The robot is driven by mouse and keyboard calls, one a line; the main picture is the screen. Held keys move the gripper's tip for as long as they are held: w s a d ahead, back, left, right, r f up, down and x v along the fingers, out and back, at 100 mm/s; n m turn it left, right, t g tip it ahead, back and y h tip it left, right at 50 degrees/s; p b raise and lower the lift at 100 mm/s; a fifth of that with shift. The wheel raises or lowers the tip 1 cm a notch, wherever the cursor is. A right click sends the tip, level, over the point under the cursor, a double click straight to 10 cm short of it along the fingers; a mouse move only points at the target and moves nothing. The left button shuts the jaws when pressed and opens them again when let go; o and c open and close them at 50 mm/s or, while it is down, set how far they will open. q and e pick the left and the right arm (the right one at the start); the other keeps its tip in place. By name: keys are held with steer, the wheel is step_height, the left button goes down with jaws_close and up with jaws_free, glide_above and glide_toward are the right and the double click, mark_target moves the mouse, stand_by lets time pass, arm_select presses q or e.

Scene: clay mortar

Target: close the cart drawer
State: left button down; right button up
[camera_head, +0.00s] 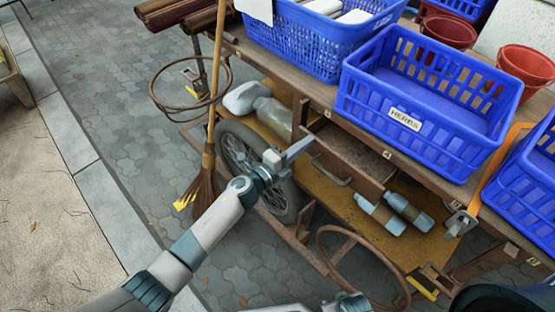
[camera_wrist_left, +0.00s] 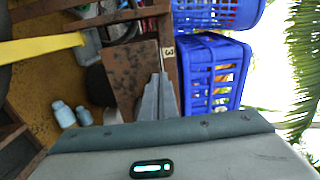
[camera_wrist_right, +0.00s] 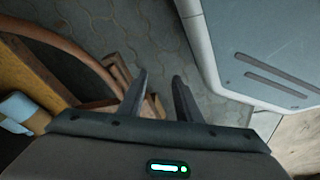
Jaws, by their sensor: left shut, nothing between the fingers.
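The cart drawer (camera_head: 352,153) is pulled partway out from under the cart's wooden top, with its inside showing and a metal handle (camera_head: 328,170) on its brown front. My left gripper (camera_head: 302,147) is shut and empty, its fingertips by the upper left end of the drawer front. In the left wrist view the shut fingers (camera_wrist_left: 159,88) overlap the edge of a brown drawer panel (camera_wrist_left: 130,78); I cannot tell whether they touch it. My right gripper (camera_wrist_right: 160,88) is open and empty, low in front of the cart, over the paving and beside a rusty hoop.
Blue crates (camera_head: 425,95) stand on the cart top (camera_head: 330,108). Bottles (camera_head: 395,212) lie on the lower shelf (camera_head: 345,205). A wheel (camera_head: 240,160), a broom (camera_head: 207,160) and rusty hoops (camera_head: 370,245) crowd the cart's near side. Paving (camera_head: 120,115) at left is clear.

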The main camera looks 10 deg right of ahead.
mark_target(315, 136)
arm_select(q)
steer(key=b+x, duration=0.1)
steer(key=x, duration=0.3)
steer(key=shift+s+f, duration=0.1)
steer(key=shift+w+d, duration=0.2)
steer(key=shift+d, duration=0.1)
arm_select(e)
steer(key=shift+w+a+r, duration=0.15)
steer(key=shift+a+r, duration=0.1)
steer(key=shift+r, duration=0.35)
steer(key=shift+w+a+r, duration=0.15)
steer(key=shift+a+r, duration=0.05)
steer(key=shift+r, duration=0.4)
arm_select(q)
steer(key=shift+a, duration=0.1)
